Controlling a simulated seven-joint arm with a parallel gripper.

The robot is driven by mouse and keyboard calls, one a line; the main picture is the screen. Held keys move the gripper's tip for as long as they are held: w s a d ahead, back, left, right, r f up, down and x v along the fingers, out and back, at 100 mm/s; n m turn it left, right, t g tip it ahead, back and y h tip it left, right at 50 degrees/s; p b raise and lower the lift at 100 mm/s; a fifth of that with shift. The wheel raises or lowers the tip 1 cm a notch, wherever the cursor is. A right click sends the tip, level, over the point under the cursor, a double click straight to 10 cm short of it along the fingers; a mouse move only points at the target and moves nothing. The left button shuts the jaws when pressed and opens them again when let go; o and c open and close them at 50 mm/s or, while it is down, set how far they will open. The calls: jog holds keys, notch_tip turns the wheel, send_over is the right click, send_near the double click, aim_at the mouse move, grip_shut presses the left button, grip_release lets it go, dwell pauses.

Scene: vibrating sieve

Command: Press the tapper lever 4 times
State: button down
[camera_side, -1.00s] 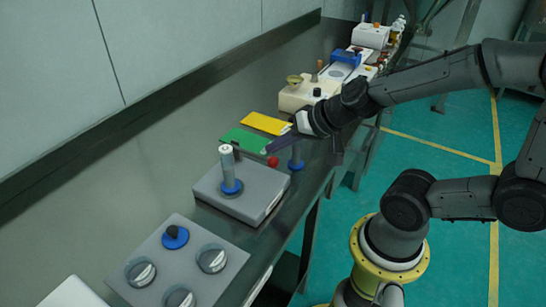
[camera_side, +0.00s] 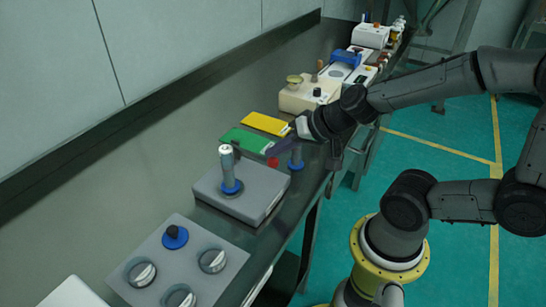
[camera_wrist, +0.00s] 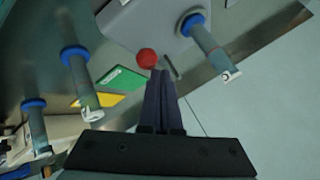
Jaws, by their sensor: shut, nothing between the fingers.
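A red ball knob (camera_side: 273,161), apparently the tapper lever's end, sits at the far right corner of a grey box (camera_side: 241,190). The lever arm is mostly hidden; a short dark rod shows beside the knob in the wrist view. My gripper (camera_side: 270,152) is shut and empty, its dark fingers angled down with the tips just above the red knob. In the wrist view the shut fingertips (camera_wrist: 157,75) end right next to the red knob (camera_wrist: 147,58). I cannot tell whether they touch it.
A grey post with a blue collar (camera_side: 228,168) rises from the grey box. Another blue-collared post (camera_side: 296,160) stands right of the knob. Green (camera_side: 246,140) and yellow (camera_side: 264,123) plates lie behind. A panel with knobs (camera_side: 205,240) is in front.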

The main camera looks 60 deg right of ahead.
jog(key=shift+f, duration=1.1)
dwell(1.3)
jog(key=shift+r, duration=1.65)
jog(key=shift+r, duration=2.5)
notch_tip(320, 180, up, 4)
jog(key=shift+f, duration=0.1)
dwell(0.5)
